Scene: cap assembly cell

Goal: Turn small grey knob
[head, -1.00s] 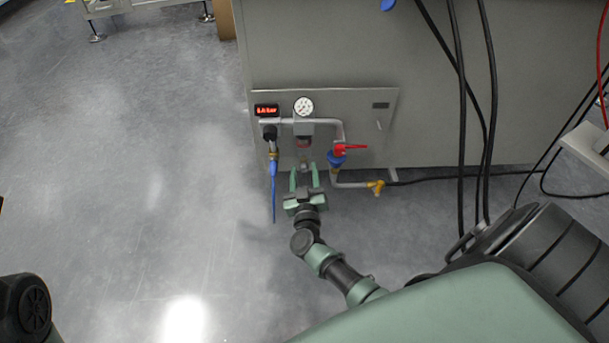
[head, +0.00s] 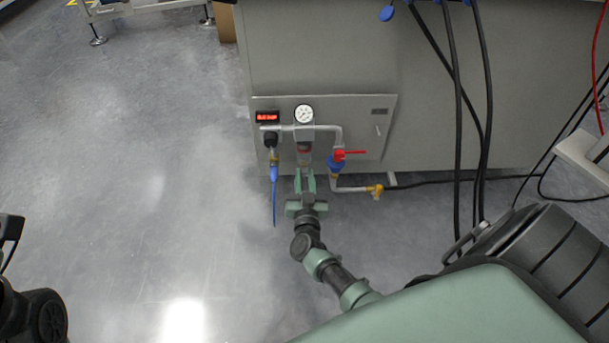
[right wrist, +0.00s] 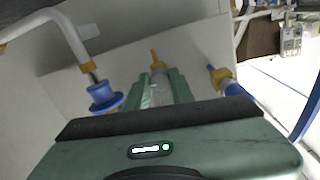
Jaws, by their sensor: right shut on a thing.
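My right gripper (head: 306,178) is at the air unit on the cabinet's lower panel, its fingers pointing up at the part beneath the round gauge (head: 304,114). The gripper is shut on the small grey knob (right wrist: 160,86) at the bottom of that unit. In the right wrist view the two green fingers stand on either side of the pale grey knob, with a brass piece beyond it. The fingers hide most of the knob, so its turn angle cannot be told. My left gripper is out of view; only dark arm parts show at the lower left.
A red-handled valve (head: 346,154) with a blue body is close to the right of the gripper. A blue hose (head: 274,195) hangs close to the left. A lit red display (head: 267,117) is above it. Black cables (head: 455,130) hang to the right. The floor at left is clear.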

